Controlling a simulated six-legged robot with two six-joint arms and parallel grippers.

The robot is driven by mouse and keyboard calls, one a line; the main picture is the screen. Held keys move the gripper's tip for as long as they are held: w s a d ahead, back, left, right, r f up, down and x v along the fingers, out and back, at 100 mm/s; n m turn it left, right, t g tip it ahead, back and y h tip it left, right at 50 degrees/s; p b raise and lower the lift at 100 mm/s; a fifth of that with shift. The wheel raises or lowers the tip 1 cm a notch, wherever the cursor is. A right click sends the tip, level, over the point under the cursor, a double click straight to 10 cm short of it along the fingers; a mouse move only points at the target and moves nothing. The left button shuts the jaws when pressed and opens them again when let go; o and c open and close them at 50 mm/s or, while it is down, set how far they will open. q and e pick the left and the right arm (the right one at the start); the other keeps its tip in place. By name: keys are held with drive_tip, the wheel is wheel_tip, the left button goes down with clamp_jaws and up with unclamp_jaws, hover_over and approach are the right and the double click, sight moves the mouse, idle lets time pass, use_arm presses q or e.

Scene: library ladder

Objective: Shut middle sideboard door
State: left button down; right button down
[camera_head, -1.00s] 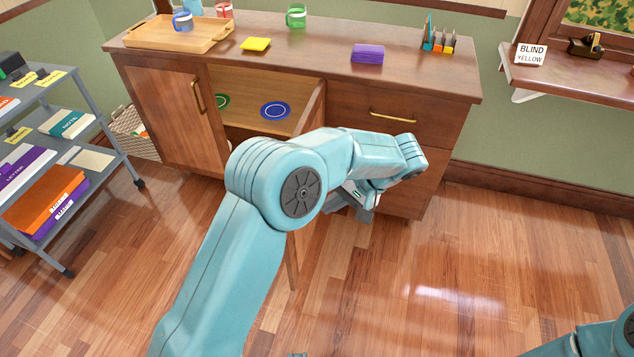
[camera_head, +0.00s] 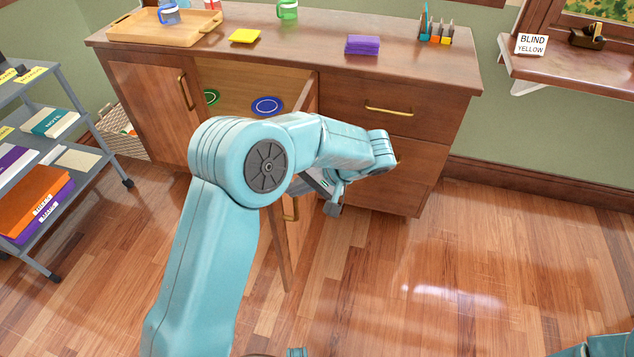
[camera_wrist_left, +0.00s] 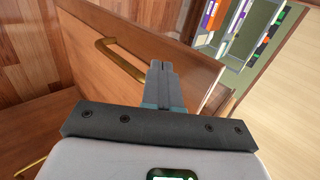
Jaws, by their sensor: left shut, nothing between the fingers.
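The middle sideboard door (camera_head: 304,230) stands wide open, swung out from the sideboard, almost edge-on in the head view. Its brass handle (camera_head: 291,209) is on the face toward the right. My left arm hides much of the door. My left gripper (camera_head: 333,207) is right of the door, on its handle side. In the left wrist view the fingers (camera_wrist_left: 165,72) are together and empty, over the door panel (camera_wrist_left: 88,45) beside the handle (camera_wrist_left: 120,62). I cannot tell whether they touch the panel. My right gripper is out of view.
The sideboard (camera_head: 262,49) has a shut left door (camera_head: 150,105) and drawers on the right. Plates, one a blue plate (camera_head: 267,105), show inside the open middle compartment. A grey cart (camera_head: 75,175) with books stands left. The floor (camera_head: 450,260) at right is clear.

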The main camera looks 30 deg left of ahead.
use_arm(q)
drive_tip(key=shift+s+a, duration=0.25)
drive_tip(key=shift+a, duration=1)
